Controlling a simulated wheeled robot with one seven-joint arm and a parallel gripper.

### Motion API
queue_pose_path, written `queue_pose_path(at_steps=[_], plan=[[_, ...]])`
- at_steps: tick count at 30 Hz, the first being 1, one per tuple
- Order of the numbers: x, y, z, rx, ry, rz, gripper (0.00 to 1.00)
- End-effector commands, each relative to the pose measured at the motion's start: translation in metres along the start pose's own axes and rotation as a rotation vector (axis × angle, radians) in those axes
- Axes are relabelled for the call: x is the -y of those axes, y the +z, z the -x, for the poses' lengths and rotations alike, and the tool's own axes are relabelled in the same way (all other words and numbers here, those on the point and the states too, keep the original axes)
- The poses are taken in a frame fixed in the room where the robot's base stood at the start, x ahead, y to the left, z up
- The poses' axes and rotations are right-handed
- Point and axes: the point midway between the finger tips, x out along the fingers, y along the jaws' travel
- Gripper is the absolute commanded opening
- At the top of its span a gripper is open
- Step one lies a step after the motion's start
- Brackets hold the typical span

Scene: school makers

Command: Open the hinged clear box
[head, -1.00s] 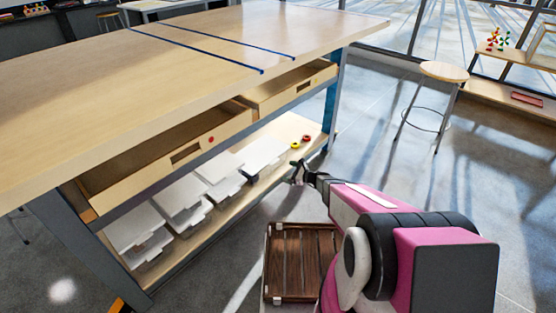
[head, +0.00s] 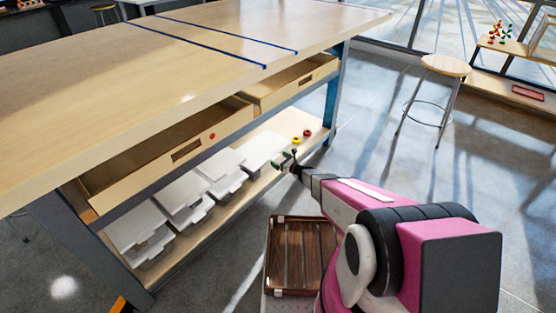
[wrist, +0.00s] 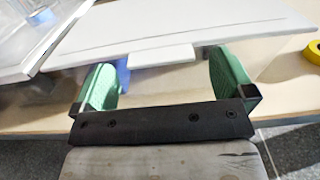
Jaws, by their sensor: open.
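Several clear boxes with white lids stand in a row on the bench's lower shelf. The rightmost box (head: 262,150) is nearest my gripper (head: 286,160). In the wrist view its flat white lid (wrist: 190,35) fills the top, with a small front tab (wrist: 162,58) between and just beyond the fingers. My gripper (wrist: 163,82) is open there, its green-padded fingers on either side of the tab. The lid looks shut. I cannot tell whether the fingers touch the box.
Another clear box (wrist: 30,30) is close on the left in the wrist view. Yellow tape (wrist: 313,55) lies to the right. Above the shelf, two open drawers (head: 175,150) jut out under the tabletop (head: 120,75). A stool (head: 445,67) stands right; floor there is free.

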Motion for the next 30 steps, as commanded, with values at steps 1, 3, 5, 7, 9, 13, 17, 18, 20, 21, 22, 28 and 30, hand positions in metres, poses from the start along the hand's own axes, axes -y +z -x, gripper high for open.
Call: queue_pose_path(at_steps=[1, 3, 5, 7, 9, 13, 17, 18, 20, 21, 22, 28, 30], plan=[[0.001, -0.001, -0.006, 0.0, 0.0, 0.0, 1.0], [0.001, -0.001, -0.01, 0.0, 0.0, 0.0, 1.0], [0.0, -0.001, -0.013, 0.0, 0.0, 0.0, 1.0], [0.0, 0.0, -0.014, 0.0, 0.0, 0.0, 1.0], [0.0, 0.0, -0.015, 0.0, 0.0, 0.0, 1.0], [0.0, 0.0, -0.015, 0.0, 0.0, 0.0, 1.0], [0.0, 0.0, -0.015, 0.0, 0.0, 0.0, 0.74], [0.0, 0.0, -0.015, 0.0, 0.0, 0.0, 0.61], [0.0, 0.0, -0.015, 0.0, 0.0, 0.001, 0.41], [0.0, 0.0, -0.015, 0.0, 0.0, 0.001, 0.31], [0.0, 0.0, -0.015, 0.0, 0.0, 0.001, 0.31], [-0.001, 0.006, -0.014, -0.016, 0.0, 0.0, 0.31], [-0.001, 0.011, -0.014, -0.036, 0.0, 0.003, 0.31]])
